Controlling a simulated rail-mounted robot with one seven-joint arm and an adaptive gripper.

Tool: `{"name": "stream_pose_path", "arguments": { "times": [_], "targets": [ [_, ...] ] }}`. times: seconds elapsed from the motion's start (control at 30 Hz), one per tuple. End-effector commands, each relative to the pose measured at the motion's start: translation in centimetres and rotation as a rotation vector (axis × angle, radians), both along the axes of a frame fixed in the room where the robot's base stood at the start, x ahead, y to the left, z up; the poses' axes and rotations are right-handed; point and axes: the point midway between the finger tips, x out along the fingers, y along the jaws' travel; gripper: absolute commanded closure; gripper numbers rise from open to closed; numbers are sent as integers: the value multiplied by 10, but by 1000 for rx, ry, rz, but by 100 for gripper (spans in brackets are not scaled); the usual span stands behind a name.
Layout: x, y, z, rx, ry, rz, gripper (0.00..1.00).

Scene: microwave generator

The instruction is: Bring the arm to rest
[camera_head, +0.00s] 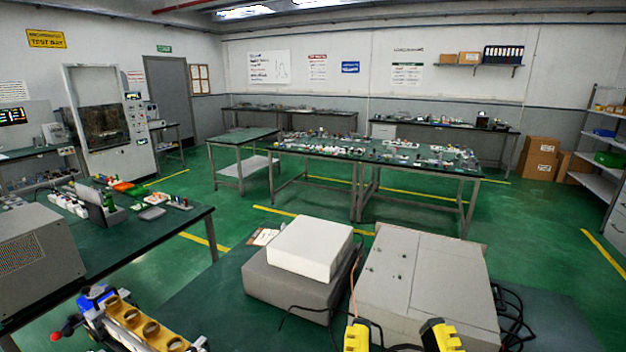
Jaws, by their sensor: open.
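My gripper (399,335) shows at the bottom edge, right of centre. Its two yellow and black fingers stand wide apart with nothing between them, so it is open and empty. The rest of my arm is out of view. The fingers appear in front of the near edge of a large grey box (425,270) with small dark fittings on top. I cannot tell whether they touch it.
A white box (311,247) on a grey unit (290,285) stands left of the grey box, with black cables around both. A green-topped bench (178,222) holds small items at left. A yellow-barred device (138,325) is at bottom left. Green floor (400,215) lies open beyond.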

Motion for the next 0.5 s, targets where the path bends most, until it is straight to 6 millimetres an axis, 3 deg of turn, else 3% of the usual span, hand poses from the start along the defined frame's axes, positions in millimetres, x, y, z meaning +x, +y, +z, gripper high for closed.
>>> {"name": "stream_pose_path", "arguments": {
  "times": [0.03, 0.27, 0.5],
  "targets": [
    [4, 2, 37, 3, 8, 9, 53],
    [4, 3, 120, 12, 10, 12, 53],
    [5, 3, 223, 19, 11, 15, 53]
  ]
}}
